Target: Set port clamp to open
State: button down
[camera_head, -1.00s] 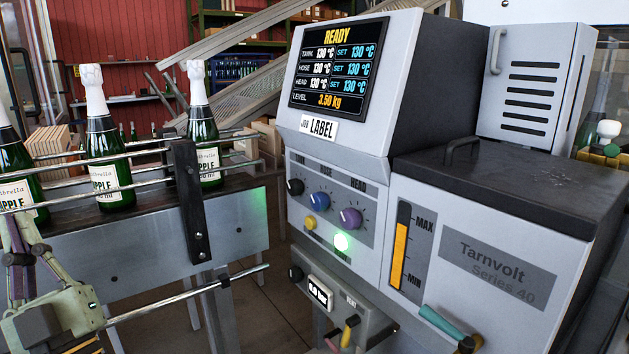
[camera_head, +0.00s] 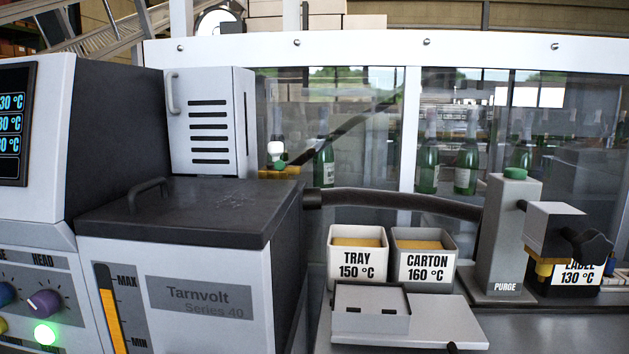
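No part in view is marked as a port clamp, so I cannot tell which one it is. At the right, a grey-topped block (camera_head: 556,217) with a black lobed knob (camera_head: 590,247) and a brass-coloured lower part stands beside a grey post marked PURGE (camera_head: 500,240) with a green top. A dark hose (camera_head: 400,203) runs from the Tarnvolt Series 40 machine (camera_head: 180,290) toward the post. The knob partly covers a container labelled LABEL 130 °C (camera_head: 577,279). My gripper is not in view.
Open bins marked TRAY 150 °C (camera_head: 357,264) and CARTON 160 °C (camera_head: 424,266) hold yellow material. A small grey box (camera_head: 371,308) sits before them on a light plate (camera_head: 445,325). Green bottles (camera_head: 466,165) stand behind the clear guard. A black lid (camera_head: 190,208) with handle tops the machine.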

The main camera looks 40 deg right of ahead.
aim_at(279, 165)
jog(key=j+z, duration=0.1)
jog(key=z, duration=0.35)
jog(key=j+z, duration=0.15)
jog(key=z, duration=0.3)
